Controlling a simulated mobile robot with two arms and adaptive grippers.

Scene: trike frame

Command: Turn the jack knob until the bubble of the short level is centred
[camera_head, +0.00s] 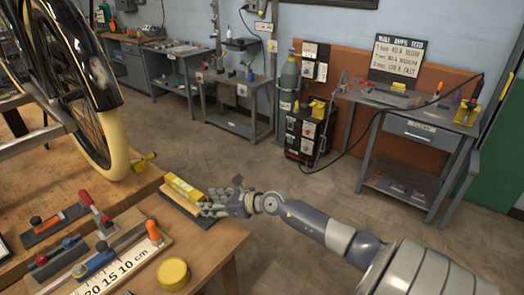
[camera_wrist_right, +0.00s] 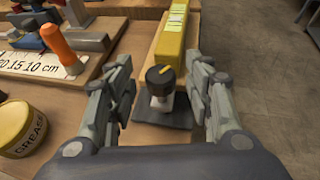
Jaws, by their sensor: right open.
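The short level is a yellow bar (camera_head: 183,188) on the bench's right edge in the head view; it also shows at the top of the wrist view (camera_wrist_right: 171,45). Pale vial areas show on its top, but the bubble is too small to make out. The jack knob (camera_wrist_right: 160,78) is black with a yellow mark, above a dark base plate (camera_wrist_right: 165,111) at the level's near end. My right gripper (camera_wrist_right: 162,68) is open, with one finger on each side of the knob and gaps visible. In the head view, my right gripper (camera_head: 212,207) hides the knob. My left gripper is out of view.
On the wooden bench lie a white ruler (camera_head: 124,270), an orange-handled tool (camera_head: 153,232), a yellow grease tin (camera_head: 173,274) and several tools. A wheel (camera_head: 85,85) stands behind. The floor right of the bench is clear.

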